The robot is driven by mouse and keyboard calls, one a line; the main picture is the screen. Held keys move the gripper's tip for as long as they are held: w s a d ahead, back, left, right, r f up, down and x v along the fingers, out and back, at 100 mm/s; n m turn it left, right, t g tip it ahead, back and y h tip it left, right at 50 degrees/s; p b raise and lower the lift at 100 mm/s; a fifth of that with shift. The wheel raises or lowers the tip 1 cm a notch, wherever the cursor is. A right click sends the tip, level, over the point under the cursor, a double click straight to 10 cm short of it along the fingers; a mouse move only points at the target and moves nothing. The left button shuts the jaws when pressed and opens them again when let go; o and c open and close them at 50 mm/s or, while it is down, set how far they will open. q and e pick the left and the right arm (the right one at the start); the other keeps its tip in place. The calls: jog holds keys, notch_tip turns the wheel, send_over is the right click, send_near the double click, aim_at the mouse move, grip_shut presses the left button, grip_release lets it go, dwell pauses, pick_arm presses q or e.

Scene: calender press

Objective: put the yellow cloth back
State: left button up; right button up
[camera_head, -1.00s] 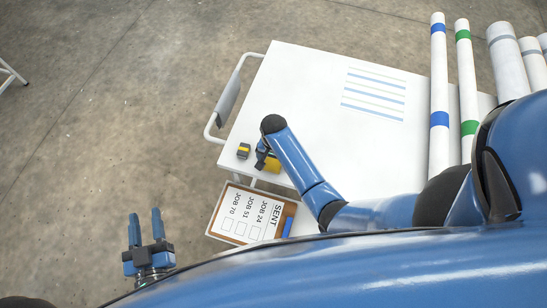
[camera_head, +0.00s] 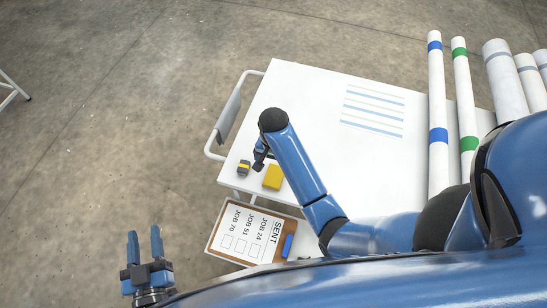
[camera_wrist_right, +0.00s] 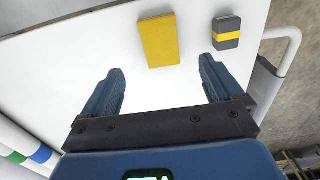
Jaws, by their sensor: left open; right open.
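The yellow cloth (camera_head: 272,177) is a small folded block lying on the white cart top near its front left edge. It also shows in the right wrist view (camera_wrist_right: 159,40), ahead of and between the fingertips. My right gripper (camera_wrist_right: 160,84) is open and empty, with the cloth apart from its fingers. In the head view the right gripper (camera_head: 260,160) is partly hidden by my own arm, just above and left of the cloth. My left gripper (camera_head: 145,245) is open and empty, away from the cart at the lower left.
A dark grey block with a yellow band (camera_head: 243,167) lies left of the cloth. A clipboard (camera_head: 247,232) marked SENT hangs at the cart's front edge with a blue marker (camera_head: 287,245). The cart top (camera_head: 310,90) is mostly clear.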

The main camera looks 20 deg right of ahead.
jog(key=s+d+f+t, duration=0.1)
jog(key=s+d+f+n+t, duration=0.1)
jog(key=t, duration=0.1)
jog(key=shift+f, duration=0.3)
jog(key=s+d+r+n+t, duration=0.3)
jog(key=s+r+t, duration=0.4)
jog(key=s+r, duration=0.1)
jog(key=s+d+r+n+t, duration=0.2)
jog(key=s+d+r+t, duration=0.1)
jog(key=s+r+t, duration=0.4)
notch_tip(320, 180, up, 4)
jog(key=shift+s+r+n+t, duration=0.1)
jog(key=shift+s+n+t, duration=0.3)
jog(key=shift+s, duration=0.8)
